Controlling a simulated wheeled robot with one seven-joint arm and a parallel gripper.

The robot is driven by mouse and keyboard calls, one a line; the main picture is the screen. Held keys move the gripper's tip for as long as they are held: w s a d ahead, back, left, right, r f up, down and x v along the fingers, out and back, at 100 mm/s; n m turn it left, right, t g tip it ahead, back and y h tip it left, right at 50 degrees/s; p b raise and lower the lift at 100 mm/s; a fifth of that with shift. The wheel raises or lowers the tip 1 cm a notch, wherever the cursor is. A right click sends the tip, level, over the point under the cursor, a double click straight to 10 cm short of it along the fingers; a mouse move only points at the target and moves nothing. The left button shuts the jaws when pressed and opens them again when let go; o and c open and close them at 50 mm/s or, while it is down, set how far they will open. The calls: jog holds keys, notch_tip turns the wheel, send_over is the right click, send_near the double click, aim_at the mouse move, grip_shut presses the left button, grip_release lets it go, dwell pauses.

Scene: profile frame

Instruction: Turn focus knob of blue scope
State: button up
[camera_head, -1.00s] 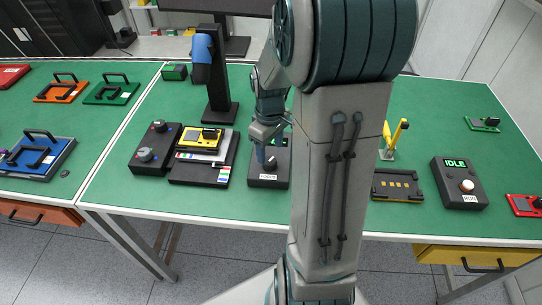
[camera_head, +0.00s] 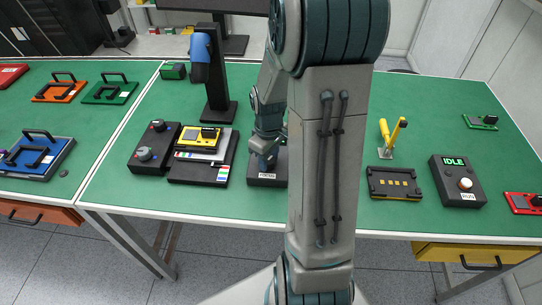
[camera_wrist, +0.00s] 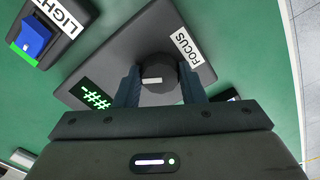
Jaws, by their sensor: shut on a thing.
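The focus box (camera_head: 266,182) is a dark box on the green table, right of the blue scope (camera_head: 202,62) on its black stand. In the wrist view its FOCUS label (camera_wrist: 187,48), a green display (camera_wrist: 95,97) reading "-##" and a black round knob (camera_wrist: 158,72) with a white mark show. My gripper (camera_wrist: 160,88) is shut on the knob, one dark finger on each side of it. In the head view my gripper (camera_head: 265,160) is over the focus box, and my arm hides part of it.
The LIGHT box with a blue switch (camera_wrist: 34,38) is near the gripper. To the right are a black fixture (camera_head: 394,183), a yellow clamp (camera_head: 392,137) and an IDLE box (camera_head: 457,180).

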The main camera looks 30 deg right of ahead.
aim_at(269, 160)
jog(key=shift+f+m+b, duration=0.1)
jog(key=shift+m+b, duration=0.6)
jog(key=shift+m, duration=0.3)
jog(key=shift+m+b, duration=0.35)
jog(key=shift+m, duration=0.95)
jog(key=o, duration=1)
jog(key=shift+r, duration=0.2)
notch_tip(269, 160, up, 14)
jog(key=shift+b, duration=0.3)
jog(key=shift+a+f, duration=0.1)
jog(key=shift+f, duration=0.05)
